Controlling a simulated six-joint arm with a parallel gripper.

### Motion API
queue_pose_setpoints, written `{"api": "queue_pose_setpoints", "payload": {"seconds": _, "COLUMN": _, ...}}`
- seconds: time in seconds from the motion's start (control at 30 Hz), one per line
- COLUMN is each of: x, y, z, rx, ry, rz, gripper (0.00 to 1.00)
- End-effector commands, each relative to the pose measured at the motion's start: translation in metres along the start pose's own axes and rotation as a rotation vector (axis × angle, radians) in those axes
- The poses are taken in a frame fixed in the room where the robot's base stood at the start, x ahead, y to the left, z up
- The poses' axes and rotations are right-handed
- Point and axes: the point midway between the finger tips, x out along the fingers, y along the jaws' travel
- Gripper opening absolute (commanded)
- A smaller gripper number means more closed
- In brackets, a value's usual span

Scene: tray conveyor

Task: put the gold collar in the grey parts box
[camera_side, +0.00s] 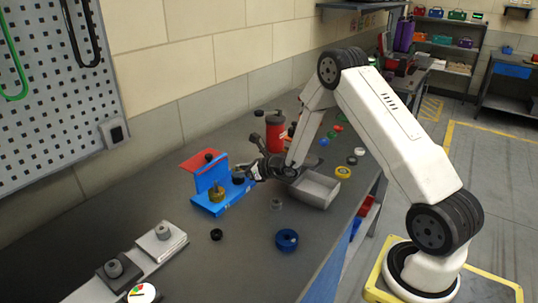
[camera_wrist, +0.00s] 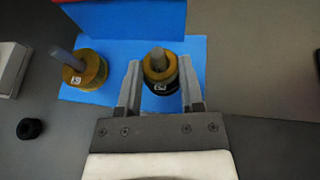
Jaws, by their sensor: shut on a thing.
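A gold collar (camera_wrist: 151,70) sits around a grey peg above a black ring (camera_wrist: 161,88) in the wrist view. My gripper (camera_wrist: 160,68) has a finger on either side of it and is shut on it, over the right part of the blue stand (camera_wrist: 112,14). A second gold collar (camera_wrist: 91,68) is around the left peg; it also shows in the side view (camera_side: 217,194). In the side view my gripper (camera_side: 243,173) hides most of the held collar. The grey parts box (camera_side: 318,198) stands to the right, apart from my gripper; I cannot see its floor fully.
A red bottle-like part (camera_side: 274,133) stands behind my wrist. A blue ring (camera_side: 287,240), a grey ring (camera_side: 276,204) and a black ring (camera_side: 216,234) lie on the bench before the stand. Several small rings lie beyond the box.

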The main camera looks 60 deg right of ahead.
Motion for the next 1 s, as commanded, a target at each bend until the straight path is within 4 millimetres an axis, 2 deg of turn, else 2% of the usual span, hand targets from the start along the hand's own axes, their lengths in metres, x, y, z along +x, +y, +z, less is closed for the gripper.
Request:
{"api": "queue_pose_setpoints", "payload": {"seconds": 0.47, "x": 0.002, "y": -0.0001, "z": -0.0041, "rx": -0.001, "ry": -0.001, "rz": 0.0, "gripper": 0.0}}
{"api": "queue_pose_setpoints", "payload": {"seconds": 0.5, "x": 0.0018, "y": -0.0001, "z": -0.0038, "rx": -0.001, "ry": 0.0, "rz": 0.0, "gripper": 0.61}}
{"api": "queue_pose_setpoints", "payload": {"seconds": 0.57, "x": 0.0017, "y": -0.0001, "z": -0.0037, "rx": -0.001, "ry": 0.0, "rz": 0.0, "gripper": 0.8}}
{"api": "queue_pose_setpoints", "payload": {"seconds": 0.6, "x": 0.0017, "y": -0.0001, "z": -0.0037, "rx": -0.001, "ry": 0.0, "rz": 0.0, "gripper": 0.83}}
{"api": "queue_pose_setpoints", "payload": {"seconds": 1.0, "x": -0.0007, "y": -0.0003, "z": -0.0034, "rx": 0.0, "ry": 0.0, "rz": -0.001, "gripper": 0.83}}
